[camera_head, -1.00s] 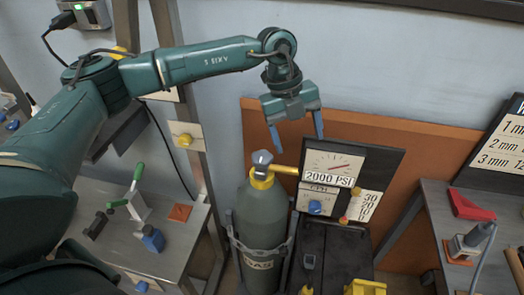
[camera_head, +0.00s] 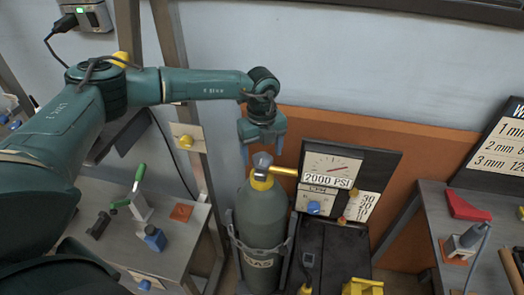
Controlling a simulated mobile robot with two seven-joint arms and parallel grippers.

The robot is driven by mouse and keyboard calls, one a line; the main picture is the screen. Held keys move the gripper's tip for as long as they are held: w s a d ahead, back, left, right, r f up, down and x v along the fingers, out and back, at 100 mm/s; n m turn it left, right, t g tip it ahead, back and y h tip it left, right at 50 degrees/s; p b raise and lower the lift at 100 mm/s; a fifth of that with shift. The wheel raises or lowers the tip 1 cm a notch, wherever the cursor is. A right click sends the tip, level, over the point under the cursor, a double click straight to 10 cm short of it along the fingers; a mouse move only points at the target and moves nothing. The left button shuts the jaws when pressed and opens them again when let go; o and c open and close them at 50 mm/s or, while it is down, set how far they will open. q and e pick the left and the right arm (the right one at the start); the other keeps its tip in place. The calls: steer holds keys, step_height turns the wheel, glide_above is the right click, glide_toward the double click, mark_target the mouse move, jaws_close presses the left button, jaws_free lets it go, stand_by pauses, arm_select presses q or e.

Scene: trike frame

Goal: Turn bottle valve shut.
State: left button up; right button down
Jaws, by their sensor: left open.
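The gas bottle (camera_head: 262,218) is a grey-green cylinder standing upright in a metal holder. Its grey valve knob (camera_head: 262,160) sits on top, above a yellow collar (camera_head: 262,178). A yellow pipe runs right from the valve to a gauge (camera_head: 328,170) reading 2000 PSI. My left gripper (camera_head: 262,150) is open and points down over the valve knob, with a blue finger on either side of it. I cannot tell whether the fingers touch the knob. My right gripper is not in view.
A metal bench (camera_head: 180,245) with a green-handled clamp (camera_head: 137,200) and a blue part (camera_head: 154,238) stands at left. A black cart (camera_head: 335,245) is right of the bottle. A grey table (camera_head: 430,215) with a red block (camera_head: 467,206) is at right.

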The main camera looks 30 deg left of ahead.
arm_select(q)
steer(key=shift+f, duration=0.5)
steer(key=c, duration=1)
